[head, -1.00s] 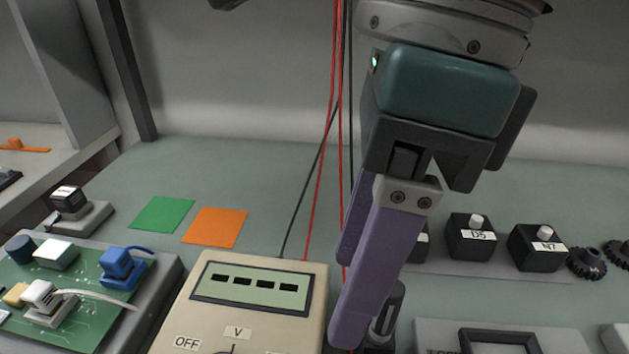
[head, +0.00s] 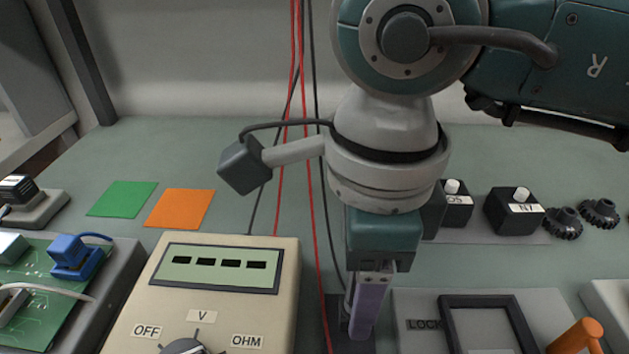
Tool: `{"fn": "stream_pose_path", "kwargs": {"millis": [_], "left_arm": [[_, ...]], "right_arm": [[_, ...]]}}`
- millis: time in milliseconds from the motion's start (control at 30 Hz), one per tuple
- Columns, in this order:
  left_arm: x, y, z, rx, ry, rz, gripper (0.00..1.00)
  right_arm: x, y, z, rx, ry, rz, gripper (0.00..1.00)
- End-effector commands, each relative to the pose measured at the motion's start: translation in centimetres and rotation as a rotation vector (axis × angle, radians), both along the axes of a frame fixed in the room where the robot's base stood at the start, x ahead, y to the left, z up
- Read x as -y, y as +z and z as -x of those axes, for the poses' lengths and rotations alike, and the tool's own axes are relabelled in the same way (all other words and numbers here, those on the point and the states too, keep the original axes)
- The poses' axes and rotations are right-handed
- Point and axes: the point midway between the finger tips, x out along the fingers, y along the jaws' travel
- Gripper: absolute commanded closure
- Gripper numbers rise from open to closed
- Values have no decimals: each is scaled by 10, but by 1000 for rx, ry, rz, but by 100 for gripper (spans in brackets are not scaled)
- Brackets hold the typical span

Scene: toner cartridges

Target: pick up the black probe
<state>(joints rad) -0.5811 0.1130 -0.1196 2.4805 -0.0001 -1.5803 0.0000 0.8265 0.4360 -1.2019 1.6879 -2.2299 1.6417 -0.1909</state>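My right gripper (head: 366,312) points down between the beige meter (head: 225,300) and the grey lock panel (head: 410,300). Its purple finger is seen nearly edge-on, so I cannot tell how far the fingers are apart. A dark holder (head: 335,330) shows beside and behind the finger, low in the head view. The black probe itself is not clearly visible; the gripper covers that spot. A black lead (head: 318,120) hangs from above and runs down to this spot. A red lead (head: 325,260) runs down just left of it. My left gripper is not in view.
The lock panel has a black frame and an orange handle (head: 577,338) at right. Black labelled blocks (head: 513,212) and dark gears (head: 600,212) stand behind it. Green (head: 122,198) and orange (head: 180,208) squares lie at left, near a circuit board (head: 30,275).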

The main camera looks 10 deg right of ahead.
Motion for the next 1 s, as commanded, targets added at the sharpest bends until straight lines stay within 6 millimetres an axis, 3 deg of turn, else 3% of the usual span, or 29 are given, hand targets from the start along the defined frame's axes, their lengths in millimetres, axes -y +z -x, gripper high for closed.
{"fn": "stream_pose_path", "kwargs": {"millis": [167,700,1000], "left_arm": [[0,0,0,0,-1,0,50],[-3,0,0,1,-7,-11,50],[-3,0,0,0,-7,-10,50]], "right_arm": [[0,0,0,0,1,-1,38],[0,0,0,-1,0,-1,98],[0,0,0,-1,0,-1,100]]}}
